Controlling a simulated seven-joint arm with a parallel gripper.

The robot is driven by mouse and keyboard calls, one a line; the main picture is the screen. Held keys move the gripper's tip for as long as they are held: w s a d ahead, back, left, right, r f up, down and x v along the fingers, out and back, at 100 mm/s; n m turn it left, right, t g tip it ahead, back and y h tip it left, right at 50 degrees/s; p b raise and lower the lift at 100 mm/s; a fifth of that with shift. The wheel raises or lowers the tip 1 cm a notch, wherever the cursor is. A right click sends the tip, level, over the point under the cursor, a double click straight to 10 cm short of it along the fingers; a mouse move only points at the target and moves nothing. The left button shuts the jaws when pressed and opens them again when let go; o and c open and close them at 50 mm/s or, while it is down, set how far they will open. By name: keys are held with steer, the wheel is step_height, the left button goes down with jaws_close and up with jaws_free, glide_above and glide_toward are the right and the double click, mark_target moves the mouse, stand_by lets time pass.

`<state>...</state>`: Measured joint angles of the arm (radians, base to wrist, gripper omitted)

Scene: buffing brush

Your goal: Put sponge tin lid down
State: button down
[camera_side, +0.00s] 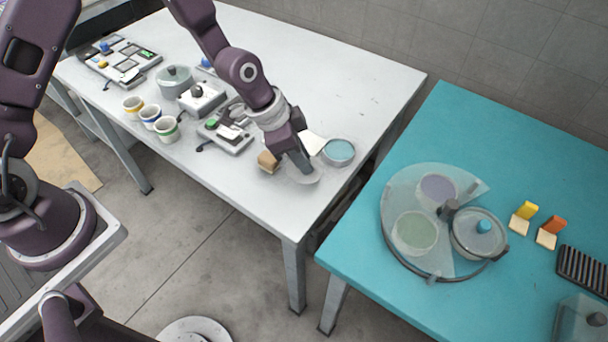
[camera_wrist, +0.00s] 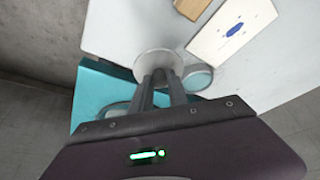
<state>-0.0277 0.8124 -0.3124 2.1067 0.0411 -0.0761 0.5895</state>
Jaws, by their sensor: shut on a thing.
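The sponge tin lid, a pale round disc (camera_side: 310,180), is at my gripper's fingertips (camera_side: 302,170), low over the white table near its right end. In the wrist view the lid (camera_wrist: 158,57) shows past the fingertips (camera_wrist: 160,76), which are shut on it. I cannot tell whether the lid touches the table. The round sponge tin (camera_side: 339,151) with a teal sponge inside stands open just right of the gripper.
A wooden block (camera_side: 268,161) lies left of the lid. A white card (camera_side: 312,142) lies behind the gripper. Several cups and small devices stand on the left of the white table (camera_side: 350,92). A teal table (camera_side: 465,130) with a round clear-covered tray is at right.

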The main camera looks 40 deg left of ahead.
mark_target(302, 174)
step_height(302, 174, down, 5)
steer(key=shift+f, duration=0.15)
steer(key=c, duration=1.3)
jaws_free()
steer(key=shift+f, duration=0.1)
steer(key=v, duration=1.2)
